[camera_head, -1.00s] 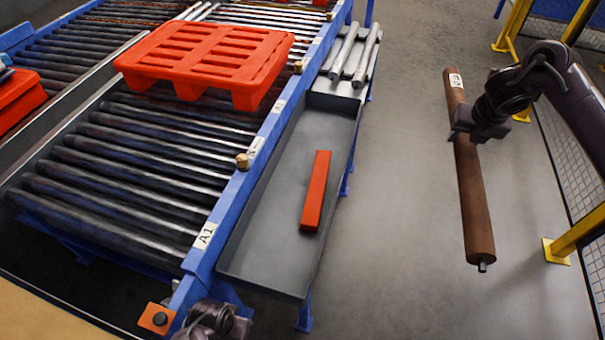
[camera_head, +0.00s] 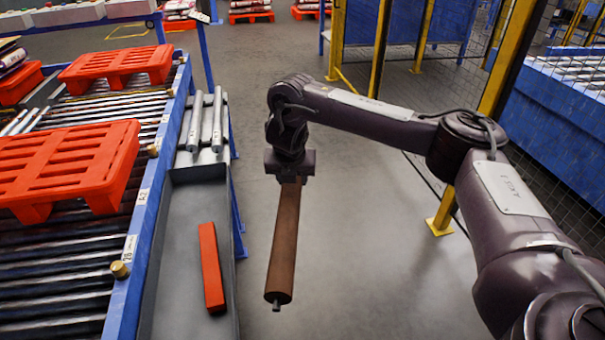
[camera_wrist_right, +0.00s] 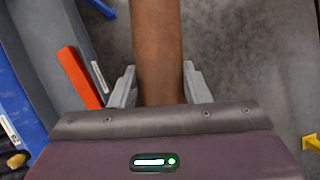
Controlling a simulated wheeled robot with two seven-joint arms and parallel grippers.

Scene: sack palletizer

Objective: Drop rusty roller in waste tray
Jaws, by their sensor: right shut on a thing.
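The rusty roller (camera_head: 284,245) is a long brown cylinder with a short metal pin at its near end. My right gripper (camera_head: 289,178) is shut on it near its far part, which my gripper and arm hide. The right wrist view shows the roller (camera_wrist_right: 158,50) between the two fingers of my right gripper (camera_wrist_right: 158,88). The grey waste tray (camera_head: 180,250) is left of the roller, along the conveyor, with a red-orange bar (camera_head: 211,268) lying in it. The roller hangs over the floor to the right of the tray, apart from it. My left gripper is not in view.
Two clean grey rollers (camera_head: 217,118) lie on a shelf (camera_head: 202,157) beyond the tray. Orange pallets (camera_head: 68,165) rest on the roller conveyor (camera_head: 60,262) at left. Yellow fence posts (camera_head: 440,222) with mesh stand at right. Floor between tray and fence is clear.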

